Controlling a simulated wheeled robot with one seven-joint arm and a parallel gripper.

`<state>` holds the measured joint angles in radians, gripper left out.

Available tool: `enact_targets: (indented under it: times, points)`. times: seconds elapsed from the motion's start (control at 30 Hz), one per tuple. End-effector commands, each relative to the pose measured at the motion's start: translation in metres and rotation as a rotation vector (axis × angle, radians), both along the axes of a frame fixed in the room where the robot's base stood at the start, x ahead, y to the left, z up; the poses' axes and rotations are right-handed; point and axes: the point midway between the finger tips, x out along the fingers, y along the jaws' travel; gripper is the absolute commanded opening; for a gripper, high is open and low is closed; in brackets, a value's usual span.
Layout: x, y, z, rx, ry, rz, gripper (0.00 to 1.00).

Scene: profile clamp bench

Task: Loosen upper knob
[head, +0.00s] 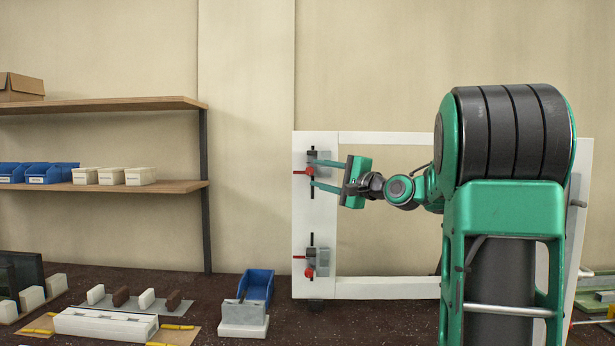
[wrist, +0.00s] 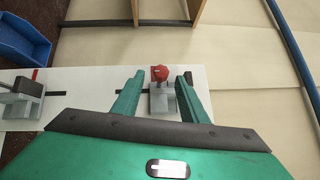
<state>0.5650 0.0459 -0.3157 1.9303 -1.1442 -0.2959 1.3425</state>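The upper clamp is fixed to the left upright of the white frame (head: 315,215), with its red knob (head: 310,171) on it. In the wrist view the red knob (wrist: 160,73) sits on a grey block (wrist: 162,101). My gripper (head: 313,173) reaches in from the right with its fingers spread, one above and one below the knob in the head view. In the wrist view my gripper (wrist: 160,84) has a finger on each side of the knob and block, with gaps visible. Contact with the knob is not visible.
A lower clamp (head: 310,262) with its own red knob sits below on the same upright. A blue bin (head: 257,285) and a grey-white block (head: 243,319) stand on the bench to the left. Shelves (head: 100,187) hold blue bins and white boxes. The frame's middle is open.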

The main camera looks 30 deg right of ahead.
Motion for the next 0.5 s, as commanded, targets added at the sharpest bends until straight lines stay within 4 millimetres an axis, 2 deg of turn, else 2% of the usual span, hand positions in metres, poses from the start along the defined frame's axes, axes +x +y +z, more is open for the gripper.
enact_targets:
  times: [0.2, 0.5]
  points:
    - [0.032, 0.007, 0.003, -0.001, 0.000, 0.002, 0.39]
    - [0.047, 0.009, 0.004, -0.001, 0.000, 0.000, 0.39]
